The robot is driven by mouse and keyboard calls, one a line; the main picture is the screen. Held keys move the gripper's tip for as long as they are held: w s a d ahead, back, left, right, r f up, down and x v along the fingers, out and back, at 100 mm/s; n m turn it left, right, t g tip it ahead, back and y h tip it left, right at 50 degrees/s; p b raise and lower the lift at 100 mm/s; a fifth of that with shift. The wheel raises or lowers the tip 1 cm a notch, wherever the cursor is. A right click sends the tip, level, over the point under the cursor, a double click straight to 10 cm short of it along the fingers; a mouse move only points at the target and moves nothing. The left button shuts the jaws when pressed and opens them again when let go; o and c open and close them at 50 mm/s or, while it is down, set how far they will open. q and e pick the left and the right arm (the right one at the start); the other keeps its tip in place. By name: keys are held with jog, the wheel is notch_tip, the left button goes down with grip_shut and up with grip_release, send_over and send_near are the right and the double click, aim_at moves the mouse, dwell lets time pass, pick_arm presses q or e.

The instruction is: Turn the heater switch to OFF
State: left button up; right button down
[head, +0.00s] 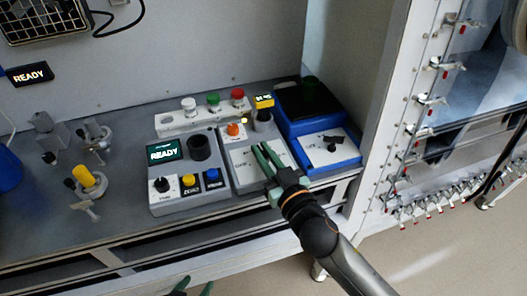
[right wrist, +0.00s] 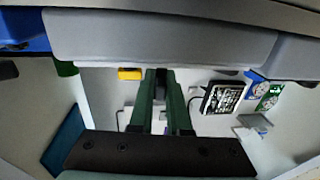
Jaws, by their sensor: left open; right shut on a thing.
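My right gripper (head: 268,160) reaches over the white front panel of the middle grey unit (head: 242,180). Its green fingers are closed on a small dark piece, which shows between the tips in the right wrist view (right wrist: 160,76). The fingers hide most of this piece, so I cannot read its position or confirm that it is the heater switch.
Left of the middle unit is a grey box with a READY display (head: 164,152), a black knob (head: 161,185) and buttons. Right is a blue device (head: 330,162) with a black knob (head: 332,147). A yellow-topped fitting (head: 86,179) stands left. The front rail (head: 130,270) runs below.

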jog(key=shift+r, duration=0.1)
jog(key=shift+r+n+g+y+p, duration=0.1)
jog(key=shift+n+g+y+p, duration=0.25)
jog(key=shift+y+p, duration=0.35)
jog(key=n+g+y+p, duration=0.2)
jog(key=y+p, duration=0.1)
jog(key=shift+w+d+r+n, duration=0.1)
jog(key=shift+n, duration=0.25)
jog(key=shift+n+g+y+p, duration=0.7)
jog(key=shift+g+y, duration=0.1)
jog(key=shift+g, duration=0.15)
jog(key=shift+f+n+g+y, duration=0.2)
jog(key=shift+n+g+y, duration=0.65)
jog(key=shift+g, duration=0.35)
jog(key=c, duration=0.9)
grip_release()
